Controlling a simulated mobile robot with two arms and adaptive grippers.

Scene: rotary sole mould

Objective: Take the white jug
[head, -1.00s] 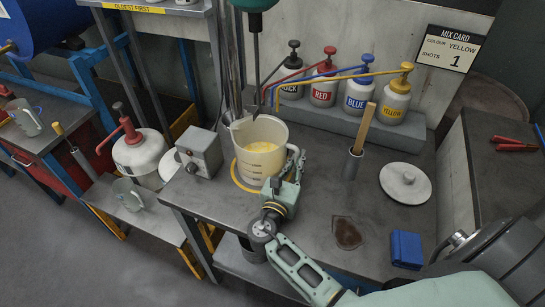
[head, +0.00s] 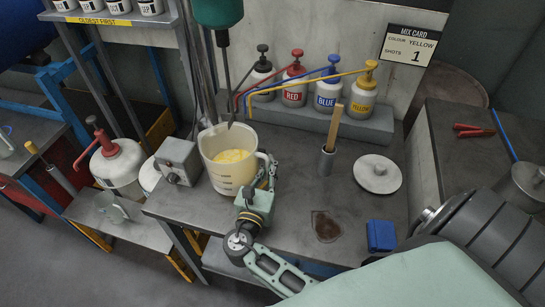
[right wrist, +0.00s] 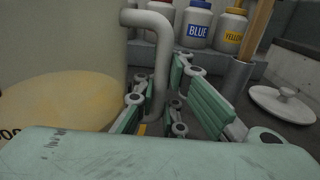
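The white jug (head: 228,176) is a cream-white measuring jug with yellow material inside. It stands upright on the grey bench, below a green-headed stirrer (head: 218,12). Its spout points to the left and its handle to the right. My right gripper (head: 268,180) is at the handle side. In the right wrist view the jug's wall (right wrist: 60,50) fills the left, and its grey-white handle (right wrist: 160,60) stands between the fingers of my right gripper (right wrist: 165,85). The fingers look apart, with a gap beside the handle. My left gripper is not in view.
Behind the jug stand pump bottles, including red (head: 293,90), blue (head: 327,92) and yellow (head: 362,92), with coloured tubes reaching toward the jug. A grey control box (head: 178,163) is close on the left. A holder with a wooden stick (head: 338,128), white lid (head: 377,174) and blue block (head: 381,236) lie right.

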